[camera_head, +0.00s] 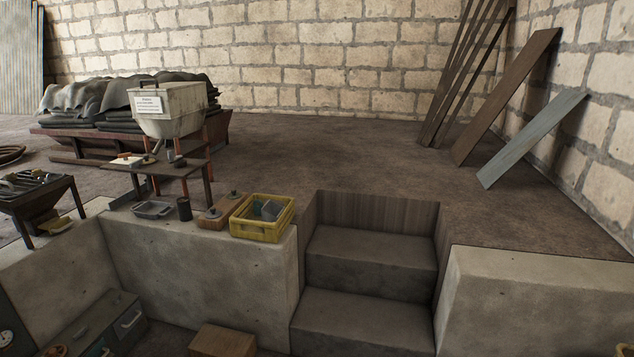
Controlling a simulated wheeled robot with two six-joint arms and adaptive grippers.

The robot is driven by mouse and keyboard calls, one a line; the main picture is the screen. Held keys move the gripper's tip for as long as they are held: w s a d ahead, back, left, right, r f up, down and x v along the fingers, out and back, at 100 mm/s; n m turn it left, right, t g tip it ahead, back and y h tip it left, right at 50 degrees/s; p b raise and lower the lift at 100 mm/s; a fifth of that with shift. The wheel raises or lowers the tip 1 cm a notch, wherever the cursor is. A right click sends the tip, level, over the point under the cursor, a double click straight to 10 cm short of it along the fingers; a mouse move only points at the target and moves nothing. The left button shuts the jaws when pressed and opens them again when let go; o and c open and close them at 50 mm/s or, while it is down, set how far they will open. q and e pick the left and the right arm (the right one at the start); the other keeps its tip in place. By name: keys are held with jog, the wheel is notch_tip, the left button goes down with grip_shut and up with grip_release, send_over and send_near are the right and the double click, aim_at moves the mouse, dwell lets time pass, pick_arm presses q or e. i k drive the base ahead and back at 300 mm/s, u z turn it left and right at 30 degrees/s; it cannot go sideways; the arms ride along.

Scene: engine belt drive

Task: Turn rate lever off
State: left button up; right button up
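No rate lever can be made out for certain. A pale hopper (168,110) with a lid and a printed label (148,104) stands at the back left, above a small dark wooden stand (187,169). Small dark parts (170,152) sit under the hopper's outlet, too small to tell whether one is a lever. At the lower left corner, a dark green box (95,330) with a pale handle is cut off by the frame edge. Neither of my grippers is in view.
A yellow crate (258,230), a wooden box (217,212), a dark cup (184,209) and a metal tray (152,209) stand on the low concrete wall (200,270). Concrete steps (365,250) are in the middle. Planks (508,95) lean at the right. The upper floor's middle is clear.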

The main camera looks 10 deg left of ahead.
aim_at(125, 156)
jog(key=i, duration=0.3)
jog(key=u, duration=2.85)
jog(key=i, duration=2.85)
jog(key=z, duration=2.5)
